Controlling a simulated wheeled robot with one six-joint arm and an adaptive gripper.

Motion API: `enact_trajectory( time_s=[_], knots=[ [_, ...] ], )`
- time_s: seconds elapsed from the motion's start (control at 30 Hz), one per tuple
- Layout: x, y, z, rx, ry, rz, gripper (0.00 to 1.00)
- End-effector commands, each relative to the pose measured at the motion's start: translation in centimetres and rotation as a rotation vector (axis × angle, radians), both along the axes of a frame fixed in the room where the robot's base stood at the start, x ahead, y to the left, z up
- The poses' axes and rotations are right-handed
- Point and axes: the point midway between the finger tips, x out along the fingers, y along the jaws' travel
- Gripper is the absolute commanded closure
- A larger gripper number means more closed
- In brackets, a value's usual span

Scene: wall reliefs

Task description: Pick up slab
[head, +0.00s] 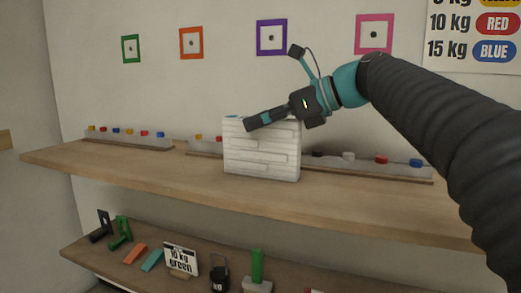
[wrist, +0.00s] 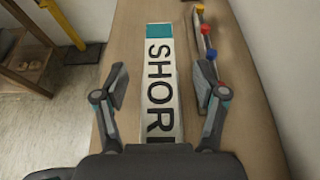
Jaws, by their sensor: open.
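The slab (head: 262,155) is a white block with a brick-like relief on its front. It stands upright on the wooden shelf. In the wrist view the slab's narrow top (wrist: 160,85) shows large dark letters reading "SHOR" and a teal end. My gripper (head: 252,121) is at the slab's top edge, and one finger overlaps that edge in the head view. In the wrist view my gripper (wrist: 161,82) is open, with one finger on each side of the slab and gaps to both. My own palm hides the slab's near end.
The wooden upper shelf (head: 130,163) carries low strips (head: 128,141) with coloured knobs behind the slab. Framed squares hang on the wall. The shelf left of the slab is clear in front.

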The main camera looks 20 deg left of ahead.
Motion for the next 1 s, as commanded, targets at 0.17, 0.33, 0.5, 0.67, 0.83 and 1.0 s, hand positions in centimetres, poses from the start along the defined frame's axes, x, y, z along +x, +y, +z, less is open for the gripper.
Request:
enact_trajectory(
  time_s=[0.17, 0.33, 0.5, 0.67, 0.83, 1.0],
  knots=[
    [0.07, 0.32, -0.12, 0.0, -0.001, -0.002, 0.29],
    [0.05, 0.3, -0.11, 0.0, 0.0, -0.001, 0.44],
    [0.04, 0.29, -0.11, 0.0, 0.0, -0.001, 0.87],
    [0.03, 0.29, -0.11, 0.0, 0.0, -0.001, 1.0],
    [0.0, 0.3, -0.01, 0.002, -0.001, -0.001, 1.0],
    [0.01, 0.3, 0.7, 0.002, -0.001, -0.001, 1.0]
  ],
)
